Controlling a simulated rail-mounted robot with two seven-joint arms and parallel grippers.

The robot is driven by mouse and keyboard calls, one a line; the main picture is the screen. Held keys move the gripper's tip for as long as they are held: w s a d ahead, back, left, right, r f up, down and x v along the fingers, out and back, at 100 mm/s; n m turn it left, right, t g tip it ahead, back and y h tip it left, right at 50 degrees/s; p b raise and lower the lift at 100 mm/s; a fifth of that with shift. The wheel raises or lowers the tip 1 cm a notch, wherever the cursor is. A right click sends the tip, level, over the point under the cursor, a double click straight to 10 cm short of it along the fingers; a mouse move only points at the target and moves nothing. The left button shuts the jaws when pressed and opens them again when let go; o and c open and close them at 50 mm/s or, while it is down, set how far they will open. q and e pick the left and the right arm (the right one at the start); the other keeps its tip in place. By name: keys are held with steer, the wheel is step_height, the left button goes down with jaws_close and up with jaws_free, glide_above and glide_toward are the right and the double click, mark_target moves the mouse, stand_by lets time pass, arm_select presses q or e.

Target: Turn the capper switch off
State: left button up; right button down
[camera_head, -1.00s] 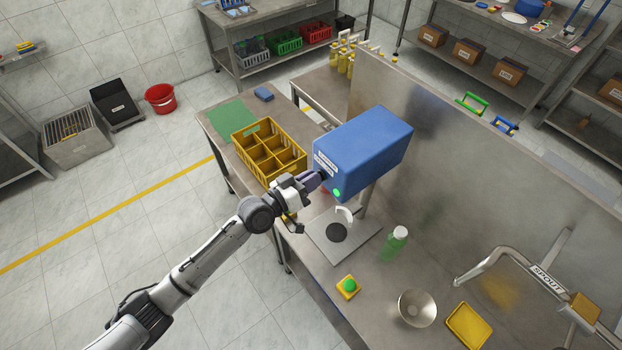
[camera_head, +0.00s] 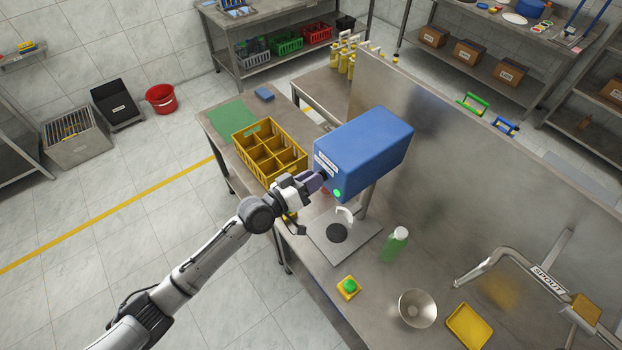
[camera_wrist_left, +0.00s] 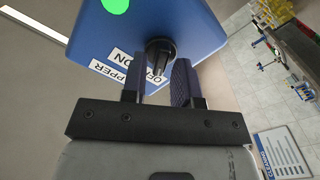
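The capper is a blue box (camera_head: 365,150) above the steel table, with a green light (camera_head: 337,193) glowing on its front face. In the left wrist view, its black switch knob (camera_wrist_left: 160,62) sits on the blue face above white labels (camera_wrist_left: 135,72), one reading "ON". My left gripper (camera_head: 318,178) is up against that face. In the left wrist view its two dark purple fingers (camera_wrist_left: 160,80) stand on either side of the knob. I cannot tell whether they press on it. In the head view the gripper hides the knob. My right gripper is not in view.
A yellow crate (camera_head: 237,147) stands left of the capper. Below are a plate with a black disc (camera_head: 337,233), a green bottle (camera_head: 392,248), a green button (camera_head: 349,286), a metal bowl (camera_head: 417,309) and a yellow tray (camera_head: 468,327). A steel panel (camera_head: 450,150) rises behind.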

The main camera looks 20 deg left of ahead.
arm_select(q)
steer(key=shift+o, duration=0.8)
steer(key=b+v, duration=0.2)
steer(key=v, duration=1.1)
steer(key=shift+s+a+b, duration=0.15)
steer(key=shift+s+b, duration=0.2)
steer(key=shift+b, duration=0.05)
